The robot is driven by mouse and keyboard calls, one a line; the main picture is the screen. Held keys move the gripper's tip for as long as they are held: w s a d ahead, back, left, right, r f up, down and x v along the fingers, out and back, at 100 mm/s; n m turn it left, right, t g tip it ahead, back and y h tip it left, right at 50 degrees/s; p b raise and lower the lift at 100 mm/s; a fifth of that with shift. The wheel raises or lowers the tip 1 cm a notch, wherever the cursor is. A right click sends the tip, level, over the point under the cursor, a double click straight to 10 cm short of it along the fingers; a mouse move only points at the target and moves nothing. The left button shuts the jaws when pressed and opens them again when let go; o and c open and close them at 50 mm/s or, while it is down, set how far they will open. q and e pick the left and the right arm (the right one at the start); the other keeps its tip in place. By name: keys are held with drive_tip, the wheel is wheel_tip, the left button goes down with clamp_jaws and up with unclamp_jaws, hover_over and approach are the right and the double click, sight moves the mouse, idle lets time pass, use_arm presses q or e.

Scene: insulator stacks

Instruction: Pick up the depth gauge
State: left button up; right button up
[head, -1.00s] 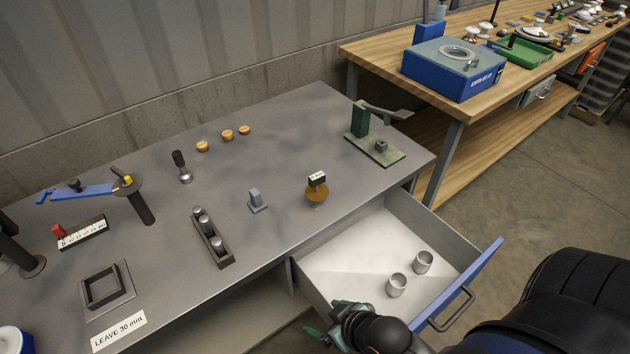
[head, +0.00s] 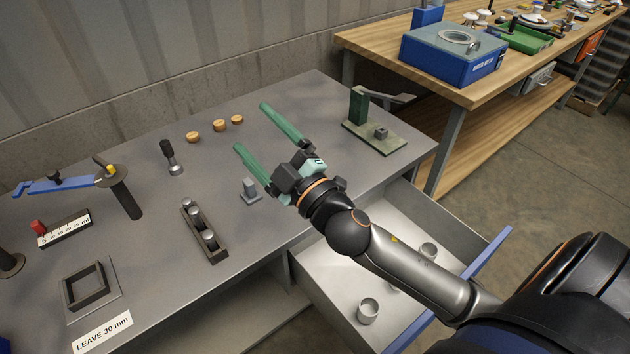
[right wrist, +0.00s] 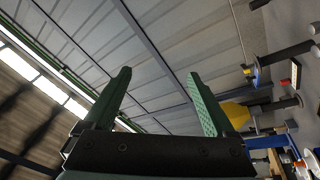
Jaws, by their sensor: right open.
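The likely depth gauge, a black display block over a gold disc, stood on the grey bench in the earlier head view; my right gripper now covers that spot. A gold piece (right wrist: 237,116), perhaps its disc, shows beside one finger in the right wrist view. My right gripper (head: 252,127) has its green fingers spread wide and is over the bench, pointing to the back left. The fingers also show apart in the right wrist view (right wrist: 160,88), with nothing held between them. My left gripper is not in view.
A grey block (head: 250,192), a black-handled tool (head: 172,157) and wooden knobs (head: 220,125) stand near the fingers. A green stand (head: 375,125) is to the right. My right arm passes over the open drawer (head: 335,290) holding metal cups (head: 368,312).

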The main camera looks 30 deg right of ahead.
drive_tip(key=s+a+r+n+g+y, duration=0.1)
drive_tip(key=a+r+n+g+y, duration=0.1)
drive_tip(key=a+n+g+y, duration=0.45)
drive_tip(key=a+r+n+g+y, duration=0.1)
drive_tip(key=a+r+n+y, duration=0.15)
drive_tip(key=n+y, duration=0.7)
wheel_tip(320, 180, down, 9)
drive_tip(key=d+n+g+h, duration=0.1)
drive_tip(key=n+g+h, duration=0.6)
drive_tip(key=n, duration=0.3)
drive_tip(key=w+d+f+m+g+h, duration=0.15)
drive_tip(key=d+h, duration=0.45)
drive_tip(key=d, duration=0.6)
drive_tip(key=w+d+f+h, duration=0.15)
drive_tip(key=d+h, duration=0.45)
drive_tip(key=d, duration=0.6)
drive_tip(key=shift+m, duration=0.25)
drive_tip(key=shift+p+x, duration=0.9)
drive_tip(key=shift+x, duration=5.55)
drive_tip(key=shift+s+a, duration=0.1)
drive_tip(key=shift+a, duration=0.1)
